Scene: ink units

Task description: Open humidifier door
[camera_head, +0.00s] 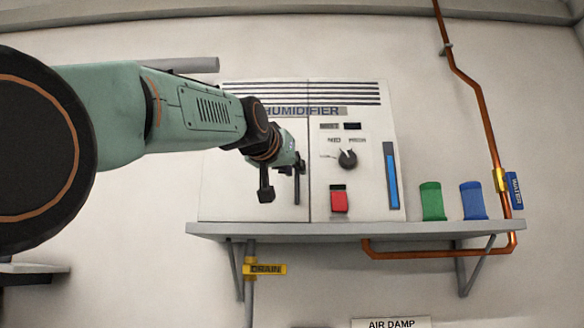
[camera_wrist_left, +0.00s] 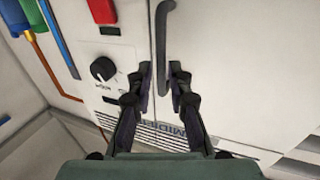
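The humidifier (camera_head: 365,190) is a white cabinet on a wall shelf, with its name on a grey label. Its door (camera_head: 232,185) is the left part of the front and looks shut, flush at the seam. A dark vertical handle (camera_head: 297,187) is on the door near the seam. My left gripper (camera_head: 281,180) is at the handle, partly hiding its upper part. In the left wrist view the gripper (camera_wrist_left: 160,75) is open, with the handle (camera_wrist_left: 161,45) lying between its fingertips in the picture. I see no clear contact. My right gripper is not in view.
The front has a knob (camera_head: 347,158), a red switch (camera_head: 339,200) and a blue gauge (camera_head: 391,176). Green (camera_head: 432,201) and blue (camera_head: 473,201) containers stand on the shelf (camera_head: 330,231). A copper pipe (camera_head: 485,120) runs down the right. Wall space left of the cabinet is free.

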